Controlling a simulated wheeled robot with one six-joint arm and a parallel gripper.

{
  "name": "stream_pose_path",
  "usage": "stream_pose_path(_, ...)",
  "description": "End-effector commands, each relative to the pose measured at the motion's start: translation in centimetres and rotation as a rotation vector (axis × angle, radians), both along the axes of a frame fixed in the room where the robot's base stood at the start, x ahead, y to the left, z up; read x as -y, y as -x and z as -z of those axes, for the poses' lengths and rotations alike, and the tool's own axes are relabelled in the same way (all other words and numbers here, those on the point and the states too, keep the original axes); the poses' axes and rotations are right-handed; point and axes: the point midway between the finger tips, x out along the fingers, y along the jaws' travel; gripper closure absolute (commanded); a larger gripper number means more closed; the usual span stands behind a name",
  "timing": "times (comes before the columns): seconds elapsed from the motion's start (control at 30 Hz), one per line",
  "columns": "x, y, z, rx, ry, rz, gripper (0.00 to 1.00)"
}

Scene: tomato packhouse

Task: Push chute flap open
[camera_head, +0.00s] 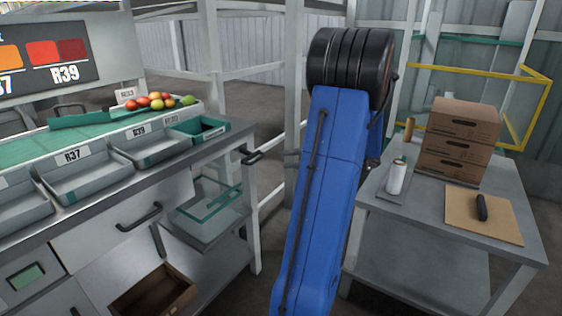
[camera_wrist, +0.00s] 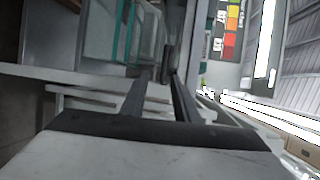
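I cannot tell for sure which part is the chute flap. A pale front panel with a dark bar handle (camera_head: 140,217) stands upright under the grading counter (camera_head: 210,148) in the head view. Contact cannot be made out.
The clear bin (camera_head: 212,208) sits on the lower shelf beside a brown open box (camera_head: 155,297). Labelled grey trays (camera_head: 88,180) and tomatoes (camera_head: 155,103) are on the counter. A right-hand table (camera_head: 435,215) holds stacked cartons (camera_head: 458,142) and a white bottle (camera_head: 396,178).

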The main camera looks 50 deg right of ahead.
Motion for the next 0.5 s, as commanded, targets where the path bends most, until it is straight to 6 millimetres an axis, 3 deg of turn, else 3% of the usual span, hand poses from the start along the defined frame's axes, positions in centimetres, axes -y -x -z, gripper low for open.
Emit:
stream_pose_path(0.4,0.33,0.72,-0.13,0.0,-0.001,-0.001,0.72)
stream_pose_path(0.5,0.24,0.62,-0.23,-0.002,0.01,-0.005,0.94)
